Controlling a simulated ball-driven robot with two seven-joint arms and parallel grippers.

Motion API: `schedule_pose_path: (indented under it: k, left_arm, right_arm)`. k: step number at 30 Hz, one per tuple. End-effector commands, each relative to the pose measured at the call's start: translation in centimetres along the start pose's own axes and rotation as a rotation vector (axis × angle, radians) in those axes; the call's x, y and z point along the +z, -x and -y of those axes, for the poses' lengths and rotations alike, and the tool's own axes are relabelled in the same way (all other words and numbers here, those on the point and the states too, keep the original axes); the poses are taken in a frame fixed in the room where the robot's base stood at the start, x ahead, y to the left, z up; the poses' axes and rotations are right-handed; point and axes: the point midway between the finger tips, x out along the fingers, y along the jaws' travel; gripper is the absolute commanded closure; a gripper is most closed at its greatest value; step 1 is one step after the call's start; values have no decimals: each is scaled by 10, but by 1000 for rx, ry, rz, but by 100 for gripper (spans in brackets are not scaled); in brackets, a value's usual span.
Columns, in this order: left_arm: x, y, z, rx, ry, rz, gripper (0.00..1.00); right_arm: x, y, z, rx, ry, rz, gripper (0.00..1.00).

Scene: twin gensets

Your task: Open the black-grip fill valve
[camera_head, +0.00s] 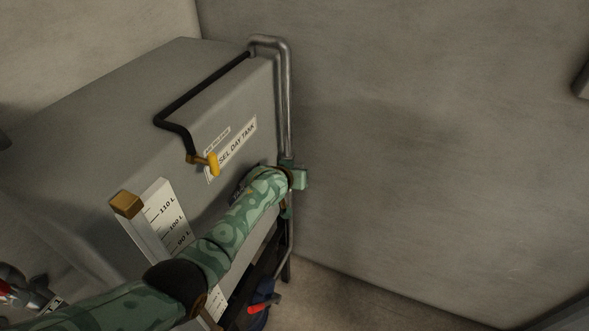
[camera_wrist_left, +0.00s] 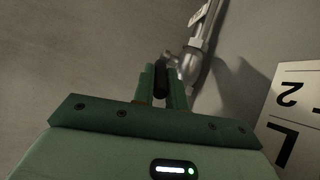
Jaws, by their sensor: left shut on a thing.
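The fill valve's black grip (camera_wrist_left: 162,80) shows in the left wrist view, between the two green fingers of my left gripper (camera_wrist_left: 163,88). The gripper is shut on it. A silver valve body and pipe (camera_wrist_left: 192,62) lie just beyond the fingertips. In the head view my left arm reaches along the tank to the grey pipe at its far corner. My left gripper (camera_head: 299,179) shows there only in part, and I cannot make out the black grip in that view. My right gripper is in neither view.
The grey day tank (camera_head: 110,110) stands left of the arm, with a level scale (camera_head: 168,215) on its front. A black pipe with a yellow grip (camera_head: 213,164) runs above the arm. A red grip (camera_head: 262,308) is below it. The wall is close on the right.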

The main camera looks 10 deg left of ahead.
Motion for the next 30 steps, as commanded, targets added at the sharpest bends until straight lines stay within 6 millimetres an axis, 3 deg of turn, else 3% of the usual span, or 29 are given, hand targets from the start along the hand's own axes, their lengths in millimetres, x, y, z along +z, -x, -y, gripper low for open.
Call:
schedule_pose_path:
  k: [16,17,18,30]
  left_arm:
    - [-1,0,-1,-5,0,28,100]
    - [-1,0,-1,-5,0,28,78]
    - [-1,0,-1,-5,0,28,67]
    - [-3,7,-1,-5,1,27,64]
  right_arm:
    - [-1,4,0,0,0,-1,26]
    - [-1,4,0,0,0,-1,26]
    - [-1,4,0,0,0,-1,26]
    - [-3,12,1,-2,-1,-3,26]
